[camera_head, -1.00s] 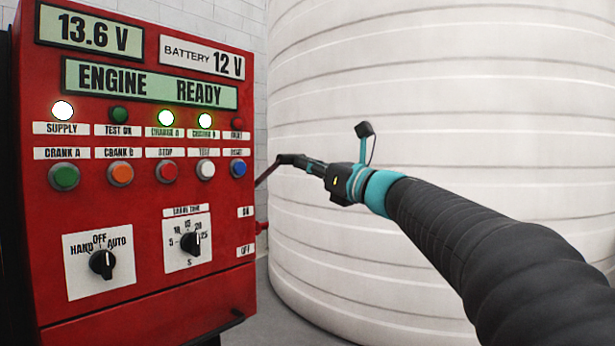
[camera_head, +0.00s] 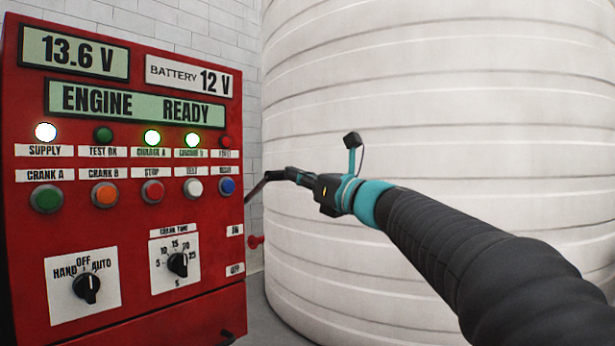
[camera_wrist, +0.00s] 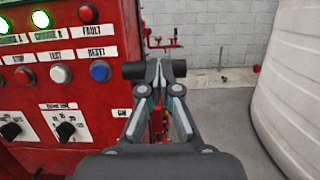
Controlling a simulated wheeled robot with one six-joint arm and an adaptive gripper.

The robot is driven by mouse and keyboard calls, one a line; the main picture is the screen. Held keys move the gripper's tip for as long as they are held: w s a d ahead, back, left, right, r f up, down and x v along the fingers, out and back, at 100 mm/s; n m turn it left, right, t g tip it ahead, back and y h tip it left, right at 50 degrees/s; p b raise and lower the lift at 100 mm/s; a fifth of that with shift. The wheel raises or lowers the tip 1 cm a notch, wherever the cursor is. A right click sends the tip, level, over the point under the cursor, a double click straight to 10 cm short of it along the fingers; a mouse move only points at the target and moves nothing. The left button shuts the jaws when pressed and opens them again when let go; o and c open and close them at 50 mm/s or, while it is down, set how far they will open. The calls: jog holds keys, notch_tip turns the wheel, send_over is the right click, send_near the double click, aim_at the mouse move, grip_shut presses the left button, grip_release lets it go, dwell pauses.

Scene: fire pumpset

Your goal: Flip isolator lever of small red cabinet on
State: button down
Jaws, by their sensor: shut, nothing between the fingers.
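The red cabinet (camera_head: 120,235) fills the left of the head view, and its right part shows in the wrist view (camera_wrist: 88,20). An ON label (camera_head: 235,230) sits above an OFF label (camera_head: 235,270) at its front right edge. My gripper (camera_head: 272,175) is shut and empty, beside that edge and above the ON label's height. In the wrist view its fingertips (camera_wrist: 154,72) meet, with a dark crosswise bar at the tips; I cannot tell whether this belongs to the lever. Red shows between the fingers.
A large white ribbed tank (camera_head: 420,110) stands close on the right, behind my arm. Red pipework (camera_wrist: 165,42) runs near the grey block wall (camera_wrist: 215,35). Grey floor (camera_wrist: 222,105) is open between cabinet and tank.

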jog(key=s+d+r, duration=0.5)
jog(key=shift+s+d, duration=0.15)
jog(key=shift+d, duration=0.2)
jog(key=shift+b, duration=0.3)
dwell(0.3)
